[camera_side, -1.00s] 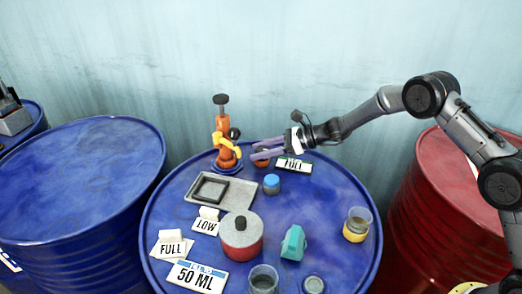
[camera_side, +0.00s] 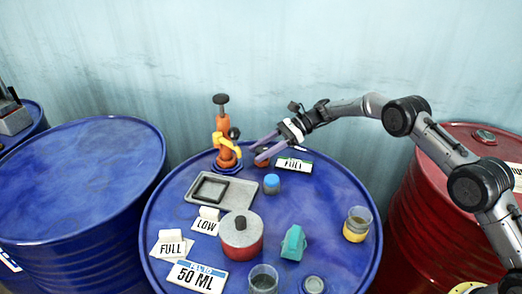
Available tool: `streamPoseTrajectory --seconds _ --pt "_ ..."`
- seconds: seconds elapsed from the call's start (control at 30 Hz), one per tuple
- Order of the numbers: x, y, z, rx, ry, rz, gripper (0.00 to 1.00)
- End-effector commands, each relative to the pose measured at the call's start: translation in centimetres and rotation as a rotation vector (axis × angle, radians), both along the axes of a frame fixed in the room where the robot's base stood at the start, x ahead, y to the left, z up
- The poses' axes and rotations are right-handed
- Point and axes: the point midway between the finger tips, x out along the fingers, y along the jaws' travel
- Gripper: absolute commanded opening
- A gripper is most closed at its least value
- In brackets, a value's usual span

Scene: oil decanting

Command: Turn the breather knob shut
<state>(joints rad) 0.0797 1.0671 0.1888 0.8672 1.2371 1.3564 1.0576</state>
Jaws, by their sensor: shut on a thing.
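The breather knob (camera_side: 263,157) looks like a small red piece with a dark top on the blue drum's lid (camera_side: 325,200), near its back edge and just right of the orange pump. My gripper (camera_side: 257,153) reaches in from the right with its two purple fingers around the knob, one on each side, shut on it. The fingers cover much of the knob, so how far it is turned cannot be told.
The orange pump (camera_side: 226,145) with a yellow spout stands close left of my fingers. A blue-capped jar (camera_side: 271,184), a grey tray (camera_side: 235,202), a red pot (camera_side: 241,244) and glasses stand nearer the front.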

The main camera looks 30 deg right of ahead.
Motion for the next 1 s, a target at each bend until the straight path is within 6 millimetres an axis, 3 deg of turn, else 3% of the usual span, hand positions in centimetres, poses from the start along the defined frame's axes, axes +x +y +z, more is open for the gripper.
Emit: streamPoseTrajectory --seconds 0.4,0.97,1.0 --pt "-0.10 -0.09 -0.12 0.000 0.002 0.148 0.00" --pt "-0.14 -0.06 0.00 0.002 0.002 0.168 0.00" --pt "-0.14 -0.06 0.00 0.002 0.002 0.168 0.56"
